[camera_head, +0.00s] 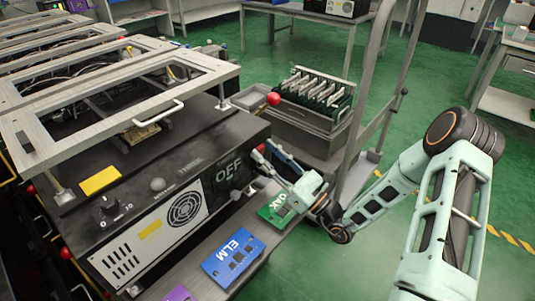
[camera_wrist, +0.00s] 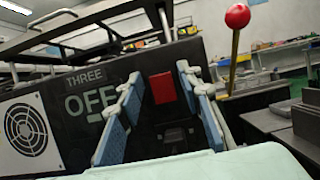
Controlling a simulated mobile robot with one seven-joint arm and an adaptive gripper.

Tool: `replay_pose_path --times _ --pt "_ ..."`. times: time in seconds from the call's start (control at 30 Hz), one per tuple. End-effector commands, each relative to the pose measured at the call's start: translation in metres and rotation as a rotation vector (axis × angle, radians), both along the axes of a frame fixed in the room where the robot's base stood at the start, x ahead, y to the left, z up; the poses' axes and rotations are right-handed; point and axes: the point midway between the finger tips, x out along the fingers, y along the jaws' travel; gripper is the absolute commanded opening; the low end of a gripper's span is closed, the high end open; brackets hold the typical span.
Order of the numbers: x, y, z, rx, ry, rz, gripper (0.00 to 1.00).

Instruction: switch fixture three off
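Fixture three (camera_head: 150,200) is a dark box with a light frame on top in the head view. In the wrist view its face (camera_wrist: 55,85) bears the label THREE, and its display (camera_wrist: 88,103) reads OFF. The same display (camera_head: 229,170) shows OFF in the head view. A lever with a red ball (camera_wrist: 237,17) stands upright at the right in the wrist view; a red ball (camera_head: 273,98) also shows beyond my gripper in the head view. My gripper (camera_wrist: 163,108) is open and empty, facing the panel. A red rectangular part (camera_wrist: 163,88) shows between its fingers.
Green (camera_head: 277,206) and blue (camera_head: 233,257) boards lie on the ledge before the fixture. A grey bin with a rack of boards (camera_head: 315,95) stands behind my gripper. A metal post (camera_head: 362,100) rises near my arm. More framed fixtures line the left.

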Motion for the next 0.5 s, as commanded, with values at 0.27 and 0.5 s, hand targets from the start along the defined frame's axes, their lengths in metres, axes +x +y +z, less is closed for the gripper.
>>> replay_pose_path --times 0.27,0.5 --pt "0.000 0.000 0.000 0.000 0.000 0.000 0.38" --pt "-0.013 -0.019 -0.010 0.000 0.003 -0.004 0.38"
